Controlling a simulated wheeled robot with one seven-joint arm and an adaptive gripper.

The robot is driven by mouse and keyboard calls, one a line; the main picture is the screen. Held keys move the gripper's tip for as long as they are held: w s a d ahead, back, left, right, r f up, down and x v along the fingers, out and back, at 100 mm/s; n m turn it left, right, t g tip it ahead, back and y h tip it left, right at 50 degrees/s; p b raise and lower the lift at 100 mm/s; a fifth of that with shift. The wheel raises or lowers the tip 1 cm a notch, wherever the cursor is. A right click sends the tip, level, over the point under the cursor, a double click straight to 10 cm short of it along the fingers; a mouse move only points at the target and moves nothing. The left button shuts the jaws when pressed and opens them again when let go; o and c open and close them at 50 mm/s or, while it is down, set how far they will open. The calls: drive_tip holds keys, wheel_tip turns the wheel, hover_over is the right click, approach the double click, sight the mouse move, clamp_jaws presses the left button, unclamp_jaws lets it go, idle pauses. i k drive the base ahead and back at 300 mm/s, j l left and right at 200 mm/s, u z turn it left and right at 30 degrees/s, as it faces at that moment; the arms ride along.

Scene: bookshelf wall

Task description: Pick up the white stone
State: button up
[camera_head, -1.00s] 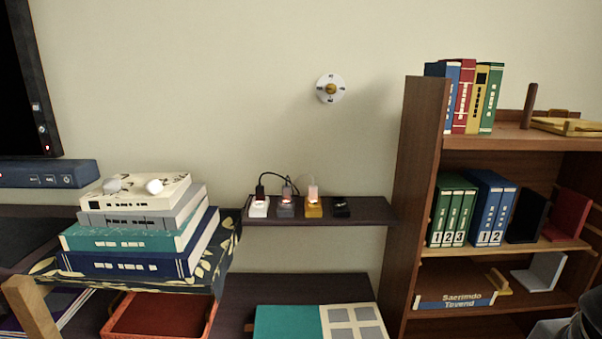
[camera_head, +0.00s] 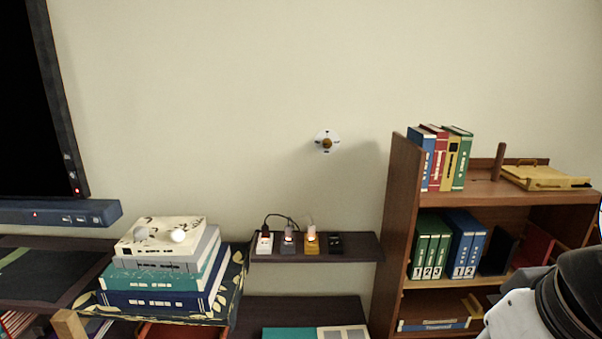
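Two small rounded pale things rest on top of a stack of books at the left. The right one, a bright white stone (camera_head: 179,236), is near the middle of the top cover. The left one, a greyer stone (camera_head: 141,233), is close beside it. Both lie on the cream top book (camera_head: 160,248). My gripper is not in view. Only a white and black part of my arm shows at the lower right, far from the stones.
The stack stands on a leaf-patterned cloth (camera_head: 236,282). A dark wall shelf (camera_head: 360,246) with several small lit devices is right of it. A brown bookcase (camera_head: 402,190) stands at the right, and a black screen (camera_head: 28,110) hangs at the left.

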sight(178, 235)
drive_tip(key=j, duration=0.85)
drive_tip(key=i+j, duration=0.1)
drive_tip(key=j, duration=0.8)
drive_tip(key=i+l+u, duration=0.1)
drive_tip(key=i+u, duration=0.3)
drive_tip(key=i+l+u, duration=0.35)
drive_tip(key=i, duration=0.2)
drive_tip(key=i+l+u, duration=0.25)
drive_tip(key=i+u, duration=0.15)
drive_tip(key=i, duration=0.05)
